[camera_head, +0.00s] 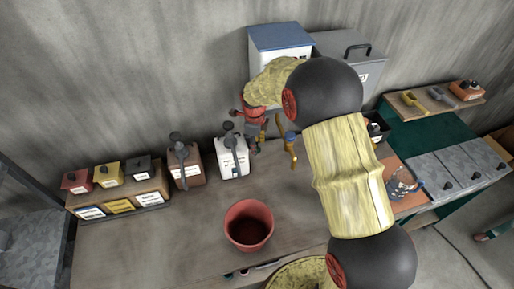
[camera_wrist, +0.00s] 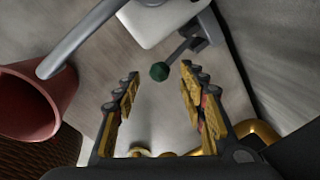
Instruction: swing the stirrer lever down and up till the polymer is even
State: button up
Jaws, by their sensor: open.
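In the wrist view a thin grey lever (camera_wrist: 182,50) with a dark green round knob (camera_wrist: 159,71) reaches down from a dark bracket beside a white container (camera_wrist: 165,20). My gripper (camera_wrist: 160,77) is open, with one yellow-padded finger on each side. The knob shows in the gap near the fingertips; I cannot tell whether it lies between them in depth. No finger is seen closed on it. In the head view my gripper (camera_head: 274,148) is over the bench, right of a white jug (camera_head: 233,160), and the lever cannot be made out. The polymer is not visible.
A red pot (camera_head: 248,226) stands at the front of the bench and also shows in the wrist view (camera_wrist: 40,95). A brown jug (camera_head: 187,168) and small labelled boxes stand left. A blue-lidded box (camera_head: 280,38) stands behind my arm. Bare bench lies around the pot.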

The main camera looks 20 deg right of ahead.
jog(key=shift+w+d+f, duration=0.1)
jog(key=shift+w+f, duration=0.05)
jog(key=shift+f, duration=1.45)
jog(key=shift+c, duration=0.6)
grip_shut()
jog(key=shift+f, duration=0.1)
